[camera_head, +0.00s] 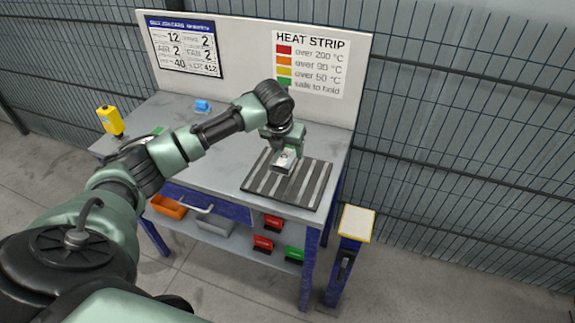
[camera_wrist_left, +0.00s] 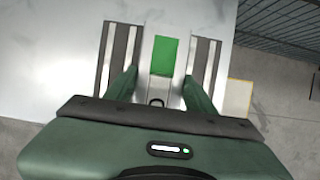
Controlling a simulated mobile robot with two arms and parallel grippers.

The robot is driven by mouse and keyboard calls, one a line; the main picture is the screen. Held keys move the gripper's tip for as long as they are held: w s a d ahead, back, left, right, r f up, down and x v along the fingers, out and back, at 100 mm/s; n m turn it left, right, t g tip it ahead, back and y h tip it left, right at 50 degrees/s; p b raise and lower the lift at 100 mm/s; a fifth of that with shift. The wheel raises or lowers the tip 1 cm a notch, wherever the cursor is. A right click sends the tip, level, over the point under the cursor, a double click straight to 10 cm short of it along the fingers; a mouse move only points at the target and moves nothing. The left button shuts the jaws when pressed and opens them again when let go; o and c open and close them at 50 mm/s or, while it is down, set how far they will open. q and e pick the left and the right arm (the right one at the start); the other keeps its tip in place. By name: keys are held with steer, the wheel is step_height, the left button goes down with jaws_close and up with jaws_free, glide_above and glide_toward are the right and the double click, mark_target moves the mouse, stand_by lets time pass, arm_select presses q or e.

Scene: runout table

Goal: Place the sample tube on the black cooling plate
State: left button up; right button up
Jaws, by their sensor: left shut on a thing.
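The sample tube is a short silver metal piece that shows over the plate in the head view (camera_head: 284,162). In the left wrist view the sample tube (camera_wrist_left: 151,75) has a green patch (camera_wrist_left: 165,56) on its upper face. My left gripper (camera_head: 291,148) points down and is shut on it, with one finger on each side. The black cooling plate (camera_head: 316,188) has grey stripes and lies at the right front of the table; it shows on both sides of the tube in the left wrist view (camera_wrist_left: 204,62). I cannot tell whether the tube touches the plate. My right gripper is not in view.
The grey table (camera_head: 225,172) has clear room left of the plate. A yellow device (camera_head: 110,120) and a small blue object (camera_head: 203,105) are farther left. A heat strip sign (camera_head: 310,62) stands behind.

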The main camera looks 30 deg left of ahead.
mark_target(285, 158)
arm_select(q)
step_height(285, 158, down, 7)
steer(key=shift+f+p, duration=0.2)
steer(key=shift+p, duration=0.25)
steer(key=o, duration=1.6)
steer(key=shift+c, duration=0.2)
steer(key=b+v, duration=0.1)
steer(key=v, duration=1.1)
steer(key=shift+s+d+f, duration=0.1)
steer(key=shift+d+f, duration=0.05)
